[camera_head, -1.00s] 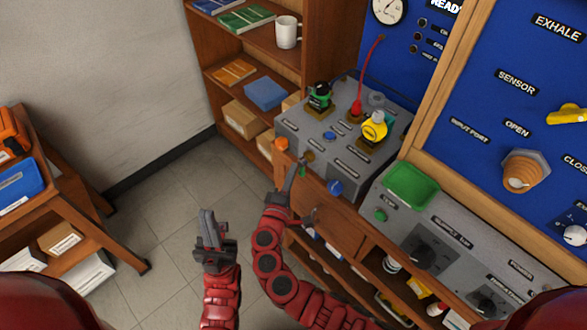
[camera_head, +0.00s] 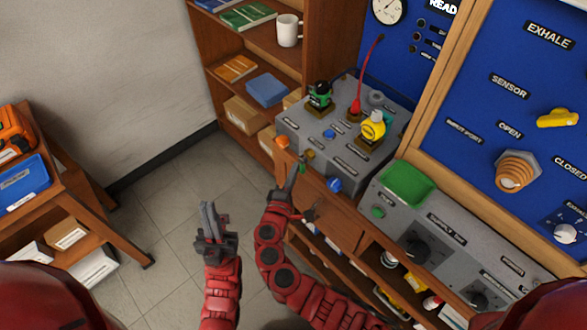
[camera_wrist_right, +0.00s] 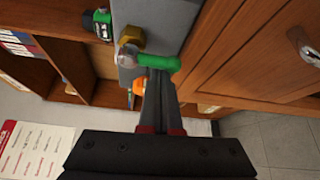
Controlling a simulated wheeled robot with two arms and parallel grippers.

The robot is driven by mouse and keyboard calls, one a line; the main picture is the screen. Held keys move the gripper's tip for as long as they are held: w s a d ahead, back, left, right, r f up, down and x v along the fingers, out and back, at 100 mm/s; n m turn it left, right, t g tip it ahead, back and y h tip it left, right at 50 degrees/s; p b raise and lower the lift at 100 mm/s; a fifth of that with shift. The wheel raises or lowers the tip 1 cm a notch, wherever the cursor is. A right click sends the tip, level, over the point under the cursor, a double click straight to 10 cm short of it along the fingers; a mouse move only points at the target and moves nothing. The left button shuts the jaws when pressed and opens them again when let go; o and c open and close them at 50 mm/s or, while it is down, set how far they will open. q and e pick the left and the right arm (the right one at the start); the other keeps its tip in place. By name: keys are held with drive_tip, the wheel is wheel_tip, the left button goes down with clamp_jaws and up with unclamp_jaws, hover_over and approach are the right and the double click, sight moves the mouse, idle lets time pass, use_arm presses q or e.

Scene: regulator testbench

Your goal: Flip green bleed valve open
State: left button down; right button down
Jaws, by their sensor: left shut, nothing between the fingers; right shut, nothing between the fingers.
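The bleed valve has a green lever (camera_wrist_right: 160,62) on a brass fitting (camera_wrist_right: 130,37), set in the front face of the grey console. In the right wrist view the lever lies across the picture, pointing right. In the head view the green lever (camera_head: 303,168) is small and partly hidden by my right gripper (camera_head: 297,168). My right gripper is shut and empty, its fingertips (camera_wrist_right: 157,76) right at the lever; whether they touch it I cannot tell. My left gripper (camera_head: 207,207) is shut and empty, over the floor to the left.
The grey console (camera_head: 347,158) carries a green-topped regulator (camera_head: 319,95), a yellow one (camera_head: 373,126), a red hose and an orange knob (camera_head: 282,142). A blue knob (camera_head: 334,185) is to the right of the valve. A wooden drawer front (camera_head: 330,206) lies below. A green tray (camera_head: 408,184) stands right.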

drive_tip(key=n+g+p, duration=0.1)
drive_tip(key=p, duration=0.1)
drive_tip(key=s+d+n+g+p, duration=0.1)
drive_tip(key=p, duration=0.2)
drive_tip(key=n+p, duration=0.1)
drive_tip(key=p, duration=0.1)
drive_tip(key=shift+s+d+r+n+g+p, duration=0.15)
drive_tip(key=shift+r+n+g+p, duration=0.15)
drive_tip(key=shift+n+g+p, duration=0.1)
drive_tip(key=shift+s+d+f+h, duration=0.1)
drive_tip(key=shift+s+d+h, duration=0.05)
drive_tip(key=shift+h, duration=0.15)
drive_tip(key=shift+s+d+r, duration=0.3)
idle(1.0)
drive_tip(key=shift+f+b, duration=0.1)
drive_tip(key=shift+b, duration=0.2)
